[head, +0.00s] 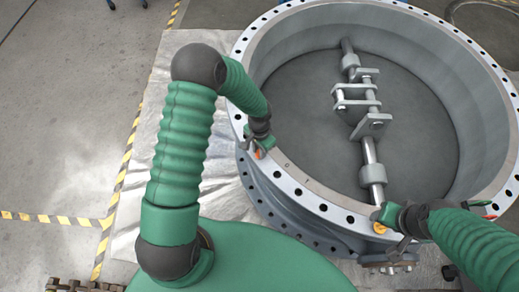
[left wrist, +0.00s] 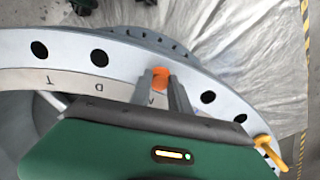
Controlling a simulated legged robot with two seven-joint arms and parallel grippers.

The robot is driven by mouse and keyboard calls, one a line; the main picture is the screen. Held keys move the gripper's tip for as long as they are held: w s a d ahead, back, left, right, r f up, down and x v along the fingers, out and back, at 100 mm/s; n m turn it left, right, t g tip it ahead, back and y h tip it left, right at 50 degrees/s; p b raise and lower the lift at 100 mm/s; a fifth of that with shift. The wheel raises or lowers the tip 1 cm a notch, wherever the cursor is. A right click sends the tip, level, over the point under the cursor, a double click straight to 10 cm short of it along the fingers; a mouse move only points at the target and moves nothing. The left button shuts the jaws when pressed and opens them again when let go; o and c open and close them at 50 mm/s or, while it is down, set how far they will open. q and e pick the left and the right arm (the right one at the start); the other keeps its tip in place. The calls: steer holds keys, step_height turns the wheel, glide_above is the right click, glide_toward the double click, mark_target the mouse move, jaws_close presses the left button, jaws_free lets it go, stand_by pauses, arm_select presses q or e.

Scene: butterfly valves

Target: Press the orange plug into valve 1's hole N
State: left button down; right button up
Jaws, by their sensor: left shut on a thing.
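Valve 1 (head: 317,190) is a big grey ring with a pale flange full of dark holes. My left gripper (head: 260,150) is at the flange's left side, shut on the orange plug (left wrist: 160,77). In the left wrist view the plug shows between the two grey fingertips (left wrist: 161,90), over the flange (left wrist: 75,50). The fingers hide the plug's lower part, so I cannot tell whether it is in a hole. Letters such as D and T show on the rim; I cannot make out an N. My right gripper (head: 392,222) is at the near flange; its jaws are unclear.
A metal shaft with brackets (head: 362,105) crosses the inside of the ring. A yellow-orange piece (head: 379,227) is by my right gripper. A yellow hook-shaped piece (left wrist: 268,148) shows in the left wrist view. Pale sheeting (head: 222,190) and striped tape (head: 113,200) lie on the floor.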

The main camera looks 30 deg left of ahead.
arm_select(q)
steer(key=shift+f, duration=0.35)
steer(key=shift+f+b, duration=0.1)
steer(key=shift+b, duration=0.25)
steer(key=c, duration=1.1)
jaws_free()
steer(key=shift+c, duration=0.2)
steer(key=shift+o, duration=0.4)
steer(key=o, duration=0.4)
step_height(320, 180, up, 6)
steer(key=p, duration=0.5)
steer(key=shift+p, duration=0.35)
